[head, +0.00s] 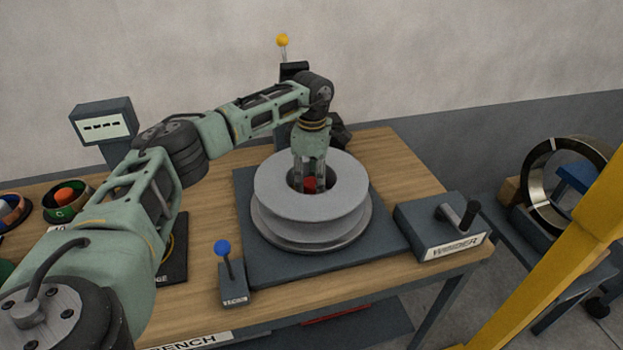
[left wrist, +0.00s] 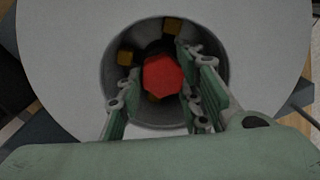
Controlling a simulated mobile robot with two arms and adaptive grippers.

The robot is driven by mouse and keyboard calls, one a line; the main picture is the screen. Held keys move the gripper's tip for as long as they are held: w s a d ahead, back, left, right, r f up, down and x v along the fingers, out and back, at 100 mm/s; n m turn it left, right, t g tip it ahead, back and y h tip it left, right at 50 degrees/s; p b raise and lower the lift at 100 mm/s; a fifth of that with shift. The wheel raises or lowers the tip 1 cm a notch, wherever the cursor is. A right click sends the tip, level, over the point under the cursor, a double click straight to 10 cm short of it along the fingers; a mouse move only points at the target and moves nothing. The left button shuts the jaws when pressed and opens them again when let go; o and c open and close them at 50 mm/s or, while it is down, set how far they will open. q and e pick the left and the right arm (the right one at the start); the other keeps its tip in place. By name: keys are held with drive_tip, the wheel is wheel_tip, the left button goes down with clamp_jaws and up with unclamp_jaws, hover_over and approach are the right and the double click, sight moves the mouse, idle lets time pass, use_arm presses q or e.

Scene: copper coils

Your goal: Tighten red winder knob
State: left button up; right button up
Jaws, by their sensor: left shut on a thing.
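The red winder knob (head: 310,184) sits down inside the hub hole of a grey spool (head: 280,205) on the winder base. In the left wrist view the knob (left wrist: 163,76) is a red hexagon in the middle of the dark hole. My left gripper (head: 309,186) points straight down into the hole from above. In the left wrist view its fingers (left wrist: 158,92) are on both sides of the knob, shut on it. The lower part of the knob is hidden. My right gripper is not in view.
The winder box (head: 440,228) with a black crank stands right of the spool. A blue-knobbed lever (head: 223,248) stands in front at the left. A meter (head: 104,126) and coil bowls (head: 68,200) are at the left. A yellow post (head: 560,265) rises at the right.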

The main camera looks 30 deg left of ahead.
sight(312, 180)
use_arm(q)
drive_tip(key=shift+w+a+r+m, duration=0.1)
drive_tip(key=shift+w+r+m, duration=0.1)
drive_tip(key=shift+m, duration=0.7)
drive_tip(key=shift+w+r+m, duration=0.1)
drive_tip(key=shift+r+m, duration=0.05)
drive_tip(key=shift+m, duration=0.75)
drive_tip(key=o, duration=0.9)
drive_tip(key=shift+o, duration=0.7)
drive_tip(key=shift+f, duration=0.2)
drive_tip(key=shift+s+r, duration=0.1)
wheel_tip(312, 180, up, 12)
drive_tip(key=shift+f, duration=0.2)
